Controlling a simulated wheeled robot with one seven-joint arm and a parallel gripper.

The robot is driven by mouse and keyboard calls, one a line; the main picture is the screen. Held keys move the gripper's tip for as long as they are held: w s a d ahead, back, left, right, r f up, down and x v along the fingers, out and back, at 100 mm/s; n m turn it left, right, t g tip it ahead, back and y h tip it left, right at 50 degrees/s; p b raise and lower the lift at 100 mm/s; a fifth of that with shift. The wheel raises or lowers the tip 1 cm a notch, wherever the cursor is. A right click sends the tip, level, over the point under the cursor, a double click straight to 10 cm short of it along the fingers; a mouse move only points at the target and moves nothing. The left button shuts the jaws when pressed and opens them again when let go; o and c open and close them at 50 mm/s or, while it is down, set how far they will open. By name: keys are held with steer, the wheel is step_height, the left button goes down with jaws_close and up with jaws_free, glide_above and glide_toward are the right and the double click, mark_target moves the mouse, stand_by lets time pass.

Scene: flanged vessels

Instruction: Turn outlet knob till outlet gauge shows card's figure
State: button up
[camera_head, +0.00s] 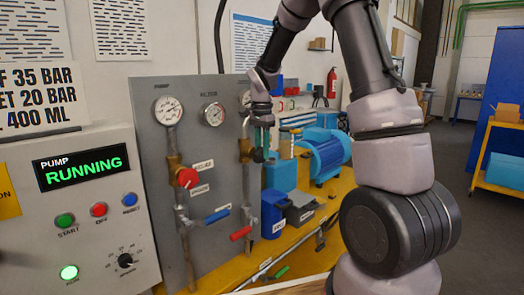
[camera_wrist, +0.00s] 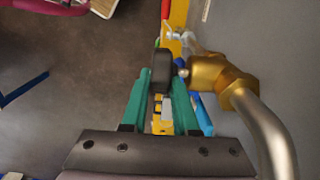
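My gripper (camera_head: 262,138) points down at the right edge of the grey panel (camera_head: 210,90). In the wrist view its teal fingers (camera_wrist: 162,92) close around a black knob (camera_wrist: 162,68), whose stem enters a brass valve body (camera_wrist: 208,75). I take this for the outlet knob; its face and label are hidden. A gauge (camera_head: 245,99) above it, likely the outlet gauge, is mostly hidden by my wrist and cannot be read.
Two more gauges (camera_head: 167,110) (camera_head: 213,114) and a red knob (camera_head: 187,178) are on the panel. A blue lever (camera_head: 217,215) and red lever (camera_head: 240,233) stick out lower down. The pump box display (camera_head: 80,165) reads "RUNNING". A blue motor (camera_head: 325,157) stands behind my arm.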

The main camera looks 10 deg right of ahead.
jaws_close()
steer(key=shift+d, duration=0.1)
steer(key=y, duration=0.1)
steer(key=g+y, duration=0.2)
steer(key=y, duration=0.1)
steer(key=shift+w+d+f, duration=0.25)
steer(key=shift+d, duration=0.05)
steer(key=g+y, duration=0.1)
steer(key=y, duration=0.1)
steer(key=g+y, duration=0.1)
steer(key=y, duration=0.1)
steer(key=shift+w+d+f+g, duration=0.1)
steer(key=shift+d+f+g, duration=0.05)
steer(key=shift+f+g, duration=0.2)
steer(key=y, duration=0.1)
steer(key=g+y, duration=0.1)
steer(key=shift+f+y, duration=0.3)
steer(key=g+y, duration=0.2)
steer(key=y, duration=0.1)
steer(key=shift+f+g+y, duration=0.25)
steer(key=shift+f+y, duration=0.05)
steer(key=shift+f, duration=0.1)
steer(key=shift+f+g+y, duration=0.15)
steer(key=shift+g+y, duration=0.45)
steer(key=shift+y, duration=0.4)
